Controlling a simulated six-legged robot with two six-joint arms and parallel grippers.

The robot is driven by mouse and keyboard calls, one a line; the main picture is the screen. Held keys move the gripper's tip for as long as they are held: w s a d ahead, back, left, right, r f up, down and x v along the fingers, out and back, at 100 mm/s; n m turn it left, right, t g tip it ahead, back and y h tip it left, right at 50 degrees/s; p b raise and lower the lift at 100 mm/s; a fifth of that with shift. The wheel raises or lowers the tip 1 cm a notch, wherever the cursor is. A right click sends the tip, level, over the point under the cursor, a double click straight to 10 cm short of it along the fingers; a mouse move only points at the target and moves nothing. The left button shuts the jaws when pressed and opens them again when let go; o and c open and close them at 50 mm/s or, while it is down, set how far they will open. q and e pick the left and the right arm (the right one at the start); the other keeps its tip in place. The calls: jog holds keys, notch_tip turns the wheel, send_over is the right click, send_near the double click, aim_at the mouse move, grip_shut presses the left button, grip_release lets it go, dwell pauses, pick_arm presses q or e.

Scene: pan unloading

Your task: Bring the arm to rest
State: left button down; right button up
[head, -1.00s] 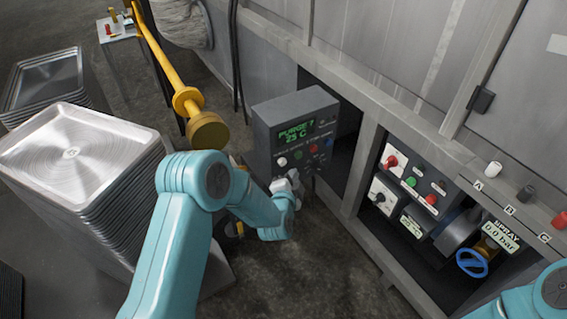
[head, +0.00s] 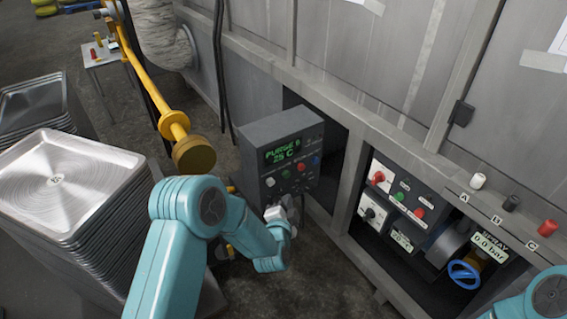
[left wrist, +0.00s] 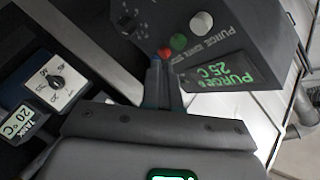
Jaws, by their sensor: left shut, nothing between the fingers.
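My left gripper (head: 290,208) is at the lower front of a grey control box (head: 250,145) in the head view. In the left wrist view its two fingers (left wrist: 163,82) are shut together with nothing between them. Their tips overlap the box (left wrist: 205,20) near its buttons; I cannot tell whether they touch. The box's green display (head: 289,149) reads PURGE and 25 C. My left arm is bent in front of me. Only a teal part of my right arm shows at the lower right of the head view; its gripper is out of view.
A stack of metal pans (head: 60,178) stands at the left beside a yellow bar with a round end (head: 194,155). A recessed panel at the right holds knobs, buttons and a blue valve wheel (head: 464,274). Coloured pegs marked A, B and C sit on the ledge (head: 510,225).

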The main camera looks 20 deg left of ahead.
pick_arm(q)
jog(key=s+f+n+g+h, duration=0.3)
jog(key=s+f+g, duration=0.4)
jog(key=s+f, duration=0.7)
jog(key=s+d+f+n+g+h, duration=0.1)
jog(key=s+d+n+g+h, duration=0.2)
jog(key=s, duration=0.7)
jog(key=s+d+n+g, duration=0.3)
jog(key=s+n+g, duration=0.2)
jog(key=s, duration=0.6)
notch_tip(320, 180, up, 24)
jog(key=n+p, duration=0.1)
jog(key=p, duration=2.3)
jog(key=shift+w+a+r+p, duration=0.15)
jog(key=shift+w+r+p, duration=0.1)
jog(key=shift+p, duration=0.1)
